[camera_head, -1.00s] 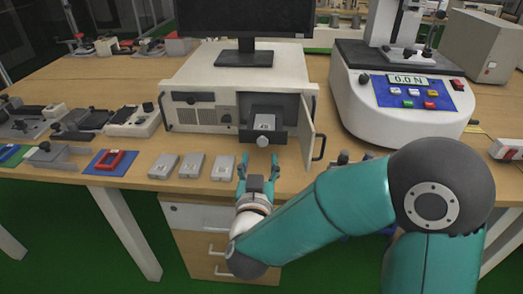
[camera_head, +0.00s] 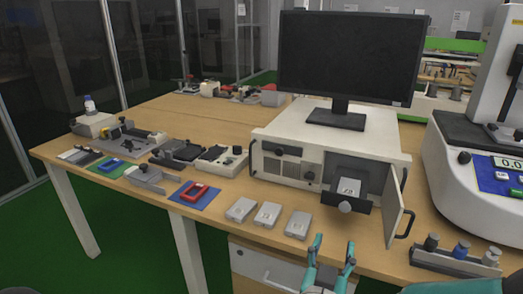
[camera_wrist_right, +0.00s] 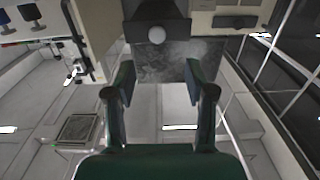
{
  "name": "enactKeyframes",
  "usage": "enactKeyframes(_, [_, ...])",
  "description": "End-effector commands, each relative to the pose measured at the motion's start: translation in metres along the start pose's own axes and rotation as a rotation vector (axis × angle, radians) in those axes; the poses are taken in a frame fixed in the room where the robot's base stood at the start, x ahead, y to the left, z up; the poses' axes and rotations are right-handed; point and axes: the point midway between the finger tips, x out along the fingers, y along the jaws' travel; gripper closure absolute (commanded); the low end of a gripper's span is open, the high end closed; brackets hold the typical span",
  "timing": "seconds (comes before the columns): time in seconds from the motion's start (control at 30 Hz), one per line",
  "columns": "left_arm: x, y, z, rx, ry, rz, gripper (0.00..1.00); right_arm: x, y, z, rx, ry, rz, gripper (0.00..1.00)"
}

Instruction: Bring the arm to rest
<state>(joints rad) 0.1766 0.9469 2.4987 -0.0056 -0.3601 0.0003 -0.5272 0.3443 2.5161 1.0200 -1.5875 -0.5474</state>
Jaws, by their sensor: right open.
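My right gripper (camera_head: 334,248) is at the bottom of the head view, in front of the table's front edge. Its two teal fingers are spread, with nothing between them. The right wrist view also shows the open fingers (camera_wrist_right: 158,85), with the dark drawer front and its pale round knob (camera_wrist_right: 157,35) beyond them and apart from them. Most of my right arm is below the head view, with a teal piece at the lower right. My left gripper is not in view.
A white test box (camera_head: 275,165) stands on the table with its right door (camera_head: 393,208) swung open. Its dark drawer (camera_head: 333,201) is pulled out with a grey block (camera_head: 349,187) on it. Several grey blocks (camera_head: 268,214) lie left of it. A monitor (camera_head: 350,55) stands on the box.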

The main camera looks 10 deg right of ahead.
Motion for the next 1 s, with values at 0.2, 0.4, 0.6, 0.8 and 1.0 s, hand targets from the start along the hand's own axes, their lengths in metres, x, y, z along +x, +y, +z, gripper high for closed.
enactKeyframes(0.2, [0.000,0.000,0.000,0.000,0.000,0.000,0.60,0.017,-0.026,0.072,-0.015,-0.178,-0.140,0.46])
enactKeyframes(0.4, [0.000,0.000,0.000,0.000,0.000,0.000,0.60,0.004,-0.045,0.214,-0.022,-0.590,-0.345,0.46])
enactKeyframes(0.6, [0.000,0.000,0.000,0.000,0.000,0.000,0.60,-0.060,-0.030,0.331,-0.013,-1.039,-0.469,0.46])
enactKeyframes(0.8, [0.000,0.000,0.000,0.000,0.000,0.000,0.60,-0.130,-0.003,0.391,-0.007,-1.385,-0.524,0.46])
enactKeyframes(1.0, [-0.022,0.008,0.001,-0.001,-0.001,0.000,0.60,-0.177,0.017,0.389,-0.009,-1.595,-0.549,0.46])
